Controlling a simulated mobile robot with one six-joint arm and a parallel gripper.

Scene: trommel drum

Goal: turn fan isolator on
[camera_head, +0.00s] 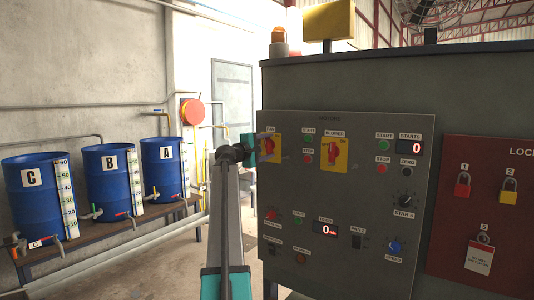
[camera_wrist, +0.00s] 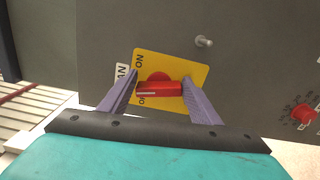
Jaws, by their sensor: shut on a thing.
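The fan isolator is a yellow plate (camera_head: 277,146) with a red rotary handle, at the upper left of the grey control panel in the head view. In the wrist view its plate (camera_wrist: 190,70) is tilted, and the red handle (camera_wrist: 158,89) lies nearly level across it. "ON" is at the plate's upper left; the letters by the handle's left end are partly hidden. My gripper (camera_wrist: 160,88) has one finger at each end of the handle and is shut on it. In the head view my gripper (camera_head: 258,148) covers part of the isolator.
The blower isolator (camera_head: 341,154) sits to the right on the same panel. Buttons and knobs lie around it. A red lockout board (camera_head: 480,215) with padlocks is further right. Blue drums (camera_head: 109,172) stand on a rack at the left.

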